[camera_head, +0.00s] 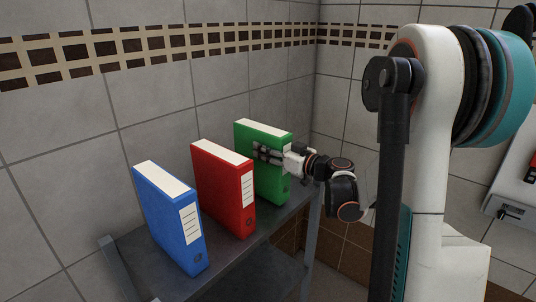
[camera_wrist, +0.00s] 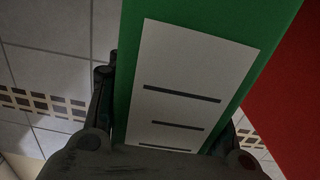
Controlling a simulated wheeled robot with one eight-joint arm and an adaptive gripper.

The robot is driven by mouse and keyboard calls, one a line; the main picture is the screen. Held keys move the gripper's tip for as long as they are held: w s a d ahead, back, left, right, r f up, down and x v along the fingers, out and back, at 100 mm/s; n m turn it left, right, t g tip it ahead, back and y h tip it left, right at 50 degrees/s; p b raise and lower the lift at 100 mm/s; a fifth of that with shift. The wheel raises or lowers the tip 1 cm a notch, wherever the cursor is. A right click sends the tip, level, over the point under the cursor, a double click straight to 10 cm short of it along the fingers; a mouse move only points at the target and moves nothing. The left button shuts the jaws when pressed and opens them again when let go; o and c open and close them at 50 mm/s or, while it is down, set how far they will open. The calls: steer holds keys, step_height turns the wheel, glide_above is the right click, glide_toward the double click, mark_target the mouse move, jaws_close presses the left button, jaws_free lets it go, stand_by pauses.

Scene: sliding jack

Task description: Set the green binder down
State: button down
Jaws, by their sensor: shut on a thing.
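The green binder (camera_head: 270,183) stands upright at the far right end of the dark shelf in the head view. My gripper (camera_head: 268,154) is shut on it from the spine side, near its upper part. In the wrist view, the green binder (camera_wrist: 132,48) fills the middle, its white label with dark lines facing me, and my gripper's fingers (camera_wrist: 165,120) lie on both sides of it. The head view does not show clearly whether its bottom touches the shelf; the red binder partly hides it.
A red binder (camera_head: 216,190) stands left of the green one, and a blue binder (camera_head: 165,215) stands further left. They share the dark shelf (camera_head: 245,262). A tiled wall (camera_head: 150,90) rises close behind. The red binder (camera_wrist: 292,95) is close beside the green one in the wrist view.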

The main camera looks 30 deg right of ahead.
steer(key=shift+f, duration=0.65)
steer(key=c, duration=0.8)
jaws_free()
steer(key=p+v, duration=0.1)
steer(key=v, duration=1.1)
steer(key=shift+p, duration=0.35)
